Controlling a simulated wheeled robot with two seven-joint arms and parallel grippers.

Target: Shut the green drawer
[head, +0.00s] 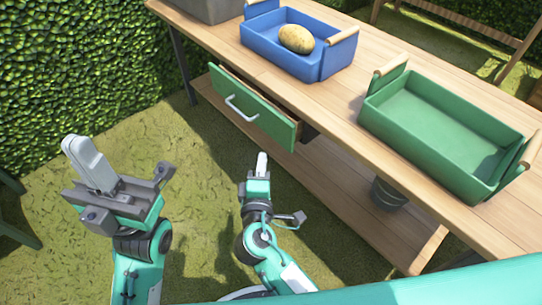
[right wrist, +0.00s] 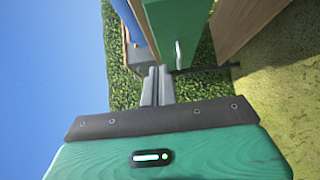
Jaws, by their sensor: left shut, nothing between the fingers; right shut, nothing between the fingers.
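The green drawer (head: 252,108) with a pale curved handle sits under the wooden table top and stands open, pulled out from the table. It also shows in the right wrist view (right wrist: 171,28), turned sideways, with its handle beyond the fingers. My right gripper (head: 262,160) is shut and empty, in front of and below the drawer's right end, apart from it in the head view. Its closed fingers show in the right wrist view (right wrist: 157,86). My left gripper (head: 83,157) is shut and empty, well left of the drawer, over the grass.
On the wooden table (head: 344,103) stand a blue crate (head: 280,57) holding a yellowish potato-like item (head: 296,39), an empty green crate (head: 440,127) and a grey container (head: 208,8). A dark bucket (head: 388,194) stands under the table. A hedge (head: 80,60) is at the left.

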